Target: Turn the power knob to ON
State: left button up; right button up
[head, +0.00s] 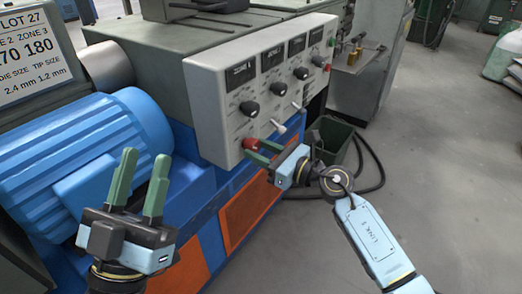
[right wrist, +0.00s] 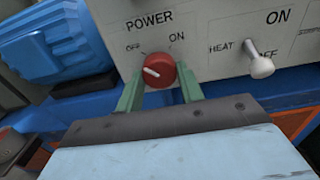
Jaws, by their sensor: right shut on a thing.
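The red power knob (right wrist: 159,70) sits low on the grey control panel (head: 215,110), under the label POWER, with OFF at its upper left and ON at its upper right. Its white mark points left, toward the OFF side. The knob also shows in the head view (head: 250,144), at the panel's lower left. My right gripper (right wrist: 161,82) is shut on the knob, one green finger on each side; in the head view it (head: 262,153) reaches in from the right. My left gripper (head: 146,168) is open and empty, fingers up, in front of the blue motor.
A white heat toggle (right wrist: 260,64) is right of the knob. Several black dials and displays fill the panel above. The ribbed blue motor (head: 80,145) stands at left. A dark bin (head: 330,138) and a hose lie behind my right arm.

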pick_arm(q)
jog(key=shift+w, duration=0.1)
